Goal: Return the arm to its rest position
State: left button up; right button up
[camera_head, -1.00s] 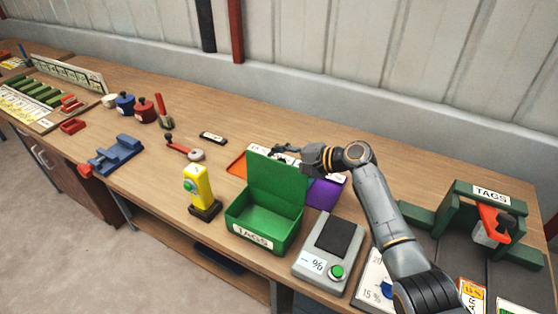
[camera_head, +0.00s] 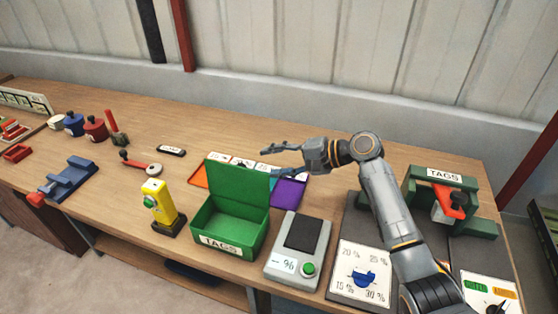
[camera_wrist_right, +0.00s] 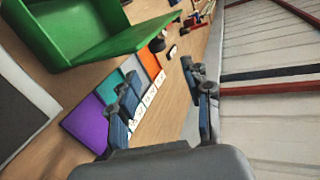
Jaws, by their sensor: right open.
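My right gripper (camera_head: 282,160) is open and empty in the head view, its fingers pointing left above the workbench, behind the open green tags box (camera_head: 262,228). My right arm reaches it from the lower right, bent at the elbow. In the right wrist view the two spread fingers of the right gripper (camera_wrist_right: 165,95) have nothing between them. Below them are coloured compartments, among them a purple one (camera_wrist_right: 85,124) and an orange one (camera_wrist_right: 149,60). My left gripper is not in view.
A grey device with a green button (camera_head: 308,269), a yellow device (camera_head: 158,200) and a green tags stand (camera_head: 484,226) stand on the bench (camera_head: 130,203). A dial panel (camera_head: 361,270) lies near my forearm. A corrugated wall (camera_head: 290,60) rises behind.

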jog(key=shift+s+d+r, duration=0.15)
jog(key=shift+d, duration=0.25)
